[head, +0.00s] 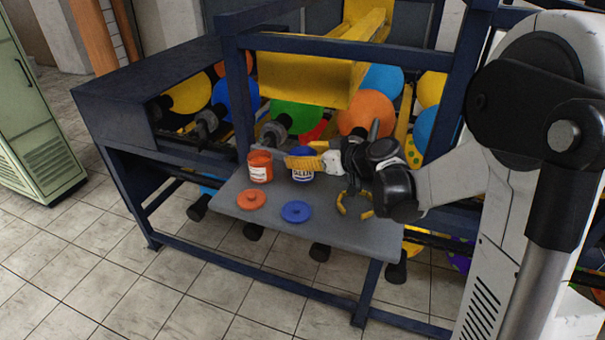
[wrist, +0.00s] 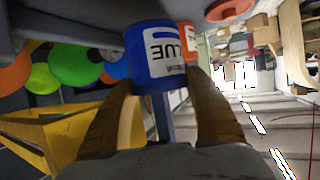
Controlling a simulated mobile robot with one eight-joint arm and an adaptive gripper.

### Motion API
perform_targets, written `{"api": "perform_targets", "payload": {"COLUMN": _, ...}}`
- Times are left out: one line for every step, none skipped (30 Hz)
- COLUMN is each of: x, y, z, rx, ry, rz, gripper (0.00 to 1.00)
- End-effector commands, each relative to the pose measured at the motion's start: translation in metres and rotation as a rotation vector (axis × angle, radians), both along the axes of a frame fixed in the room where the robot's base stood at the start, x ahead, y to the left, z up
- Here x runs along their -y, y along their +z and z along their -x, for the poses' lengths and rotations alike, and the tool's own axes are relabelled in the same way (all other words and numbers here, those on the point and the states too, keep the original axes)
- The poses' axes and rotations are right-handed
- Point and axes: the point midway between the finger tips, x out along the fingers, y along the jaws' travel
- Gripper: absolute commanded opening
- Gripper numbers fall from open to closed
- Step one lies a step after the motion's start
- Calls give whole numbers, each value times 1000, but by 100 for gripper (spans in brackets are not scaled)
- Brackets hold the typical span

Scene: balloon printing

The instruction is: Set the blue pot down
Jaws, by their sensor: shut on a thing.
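The blue pot (head: 302,177), with a white label, is at the back of the grey shelf (head: 350,236), just right of the orange pot (head: 260,172). My gripper (head: 308,163) reaches in from the right and is shut on it. In the wrist view, the blue pot (wrist: 158,72) sits between the two yellow-brown fingers (wrist: 163,88), its label upside down. I cannot tell whether its base touches the shelf. The blue lid (head: 296,212) lies flat on the shelf in front of the pot.
The orange lid (head: 251,199) lies left of the blue lid. The orange pot stands close beside the blue pot. A dark blue machine frame (head: 240,90) and several coloured balloons are behind the shelf. The shelf's right front part is clear.

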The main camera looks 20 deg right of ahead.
Motion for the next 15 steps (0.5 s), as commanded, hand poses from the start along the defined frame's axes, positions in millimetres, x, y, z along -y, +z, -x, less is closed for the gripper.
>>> {"api": "perform_targets", "payload": {"x": 0, "y": -4, "z": 0, "rx": 0, "ry": 0, "rz": 0, "gripper": 23}}
{"api": "perform_targets", "payload": {"x": 0, "y": -7, "z": 0, "rx": 0, "ry": 0, "rz": 0, "gripper": 23}}
{"api": "perform_targets", "payload": {"x": 0, "y": -11, "z": 0, "rx": 0, "ry": 0, "rz": 0, "gripper": 23}}
{"api": "perform_targets", "payload": {"x": 0, "y": -15, "z": 0, "rx": 0, "ry": 0, "rz": -1, "gripper": 23}}
{"api": "perform_targets", "payload": {"x": 0, "y": -20, "z": 0, "rx": 0, "ry": 0, "rz": -1, "gripper": 23}}
{"api": "perform_targets", "payload": {"x": 0, "y": -27, "z": 0, "rx": 0, "ry": 0, "rz": -1, "gripper": 23}}
{"api": "perform_targets", "payload": {"x": 0, "y": -32, "z": 0, "rx": 0, "ry": 0, "rz": -1, "gripper": 23}}
{"api": "perform_targets", "payload": {"x": 0, "y": -36, "z": 0, "rx": 0, "ry": -1, "rz": 0, "gripper": 23}}
{"api": "perform_targets", "payload": {"x": 0, "y": -40, "z": 0, "rx": 0, "ry": -1, "rz": 0, "gripper": 23}}
{"api": "perform_targets", "payload": {"x": 0, "y": -41, "z": 0, "rx": 0, "ry": -1, "rz": 0, "gripper": 23}}
{"api": "perform_targets", "payload": {"x": 0, "y": -40, "z": 0, "rx": 0, "ry": -1, "rz": 0, "gripper": 23}}
{"api": "perform_targets", "payload": {"x": 0, "y": -39, "z": 0, "rx": 0, "ry": -1, "rz": 0, "gripper": 23}}
{"api": "perform_targets", "payload": {"x": 0, "y": -39, "z": 0, "rx": 0, "ry": -1, "rz": 0, "gripper": 23}}
{"api": "perform_targets", "payload": {"x": 0, "y": -39, "z": 0, "rx": 0, "ry": -1, "rz": 0, "gripper": 23}}
{"api": "perform_targets", "payload": {"x": 0, "y": -39, "z": 0, "rx": 0, "ry": -1, "rz": 0, "gripper": 23}}
